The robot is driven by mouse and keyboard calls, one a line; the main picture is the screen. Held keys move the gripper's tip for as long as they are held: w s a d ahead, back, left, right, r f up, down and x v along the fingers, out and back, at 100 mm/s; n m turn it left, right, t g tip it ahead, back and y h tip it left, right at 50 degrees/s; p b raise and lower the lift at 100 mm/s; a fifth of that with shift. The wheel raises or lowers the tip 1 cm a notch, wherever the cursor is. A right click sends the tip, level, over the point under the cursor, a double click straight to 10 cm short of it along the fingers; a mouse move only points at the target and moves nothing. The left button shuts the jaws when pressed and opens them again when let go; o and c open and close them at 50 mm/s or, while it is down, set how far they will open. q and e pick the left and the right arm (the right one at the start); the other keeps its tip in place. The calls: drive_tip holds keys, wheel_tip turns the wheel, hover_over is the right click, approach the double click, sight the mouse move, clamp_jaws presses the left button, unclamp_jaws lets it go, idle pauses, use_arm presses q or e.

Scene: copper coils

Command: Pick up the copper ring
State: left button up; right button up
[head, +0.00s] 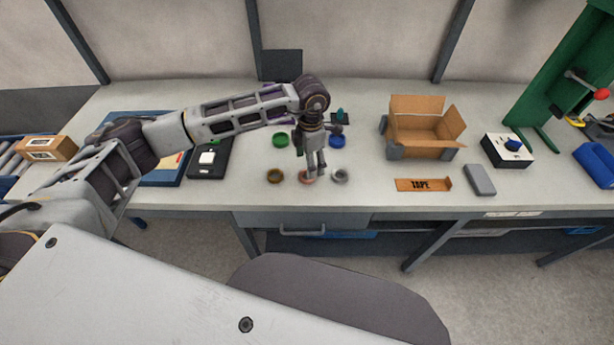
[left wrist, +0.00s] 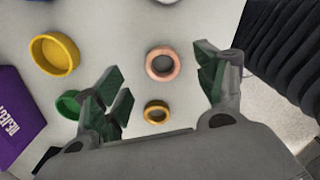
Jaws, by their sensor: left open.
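The copper ring (head: 306,180) lies flat near the front of the workbench, between a brownish gold ring (head: 274,177) and a grey ring (head: 340,177). My left gripper (head: 316,168) points down just over the copper ring and partly hides it in the head view. In the left wrist view the pinkish copper ring (left wrist: 163,77) lies between and beyond the spread fingers of my left gripper (left wrist: 163,75), with nothing held. A small gold ring (left wrist: 156,120) lies nearer the palm. My right gripper is not in view.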

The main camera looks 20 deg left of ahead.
use_arm(q)
drive_tip(key=shift+s+f, duration=0.1)
drive_tip(key=shift+f, duration=0.4)
wheel_tip(320, 180, down, 3)
drive_tip(key=shift+s+a+r+p, duration=0.1)
drive_tip(key=shift+a+p, duration=0.05)
drive_tip(key=shift+p, duration=0.3)
drive_tip(key=shift+f, duration=0.65)
drive_tip(key=c, duration=1.2)
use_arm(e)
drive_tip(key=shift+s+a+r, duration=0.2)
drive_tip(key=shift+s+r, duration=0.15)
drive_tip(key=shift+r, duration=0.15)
